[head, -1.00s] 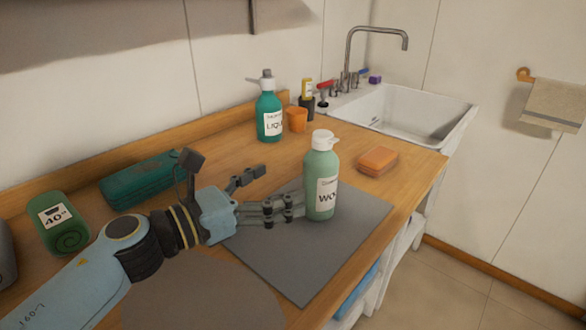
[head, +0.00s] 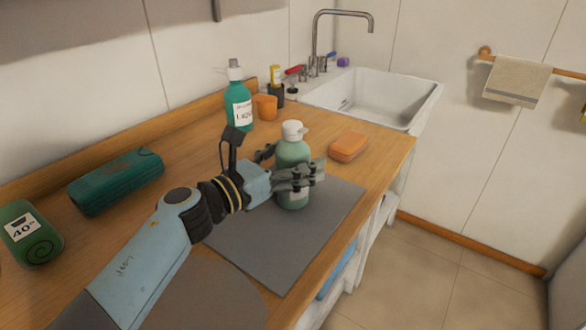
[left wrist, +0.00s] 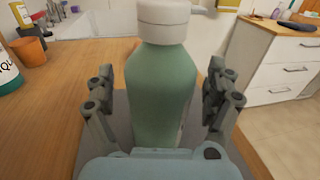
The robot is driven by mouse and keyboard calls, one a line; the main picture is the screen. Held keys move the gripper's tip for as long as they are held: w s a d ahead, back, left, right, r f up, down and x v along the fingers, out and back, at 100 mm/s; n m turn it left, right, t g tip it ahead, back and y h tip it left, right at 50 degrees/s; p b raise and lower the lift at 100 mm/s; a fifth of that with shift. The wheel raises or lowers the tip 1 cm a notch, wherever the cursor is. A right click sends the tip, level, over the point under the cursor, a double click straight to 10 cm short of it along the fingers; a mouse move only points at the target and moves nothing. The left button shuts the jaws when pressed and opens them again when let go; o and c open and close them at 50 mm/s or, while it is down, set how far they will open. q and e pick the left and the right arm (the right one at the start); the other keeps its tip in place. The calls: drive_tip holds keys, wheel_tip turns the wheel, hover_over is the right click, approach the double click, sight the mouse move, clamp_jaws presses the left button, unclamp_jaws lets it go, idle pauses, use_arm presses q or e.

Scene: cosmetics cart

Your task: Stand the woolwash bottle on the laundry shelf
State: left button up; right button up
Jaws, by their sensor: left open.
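The woolwash bottle (head: 293,157), pale green with a white cap, stands upright on the grey mat (head: 338,215) on the wooden counter. My left gripper (head: 285,165) is open with its fingers on both sides of the bottle. In the left wrist view the bottle (left wrist: 157,95) fills the space between the open fingers, close to the palm; gaps show beside the bottle. Its label is mostly hidden behind the fingers in the head view. My right gripper is not in view. I cannot make out a laundry shelf for certain.
A teal liquid bottle (head: 238,105), an orange cup (head: 266,107) and an orange soap-like block (head: 348,147) stand behind the mat. A teal case (head: 118,181) and a green roll (head: 31,233) lie at left. The white sink (head: 385,96) is at the back.

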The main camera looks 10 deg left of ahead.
use_arm(q)
drive_tip(key=c, duration=1.5)
drive_tip(key=shift+a+r, duration=0.1)
drive_tip(key=shift+r, duration=0.05)
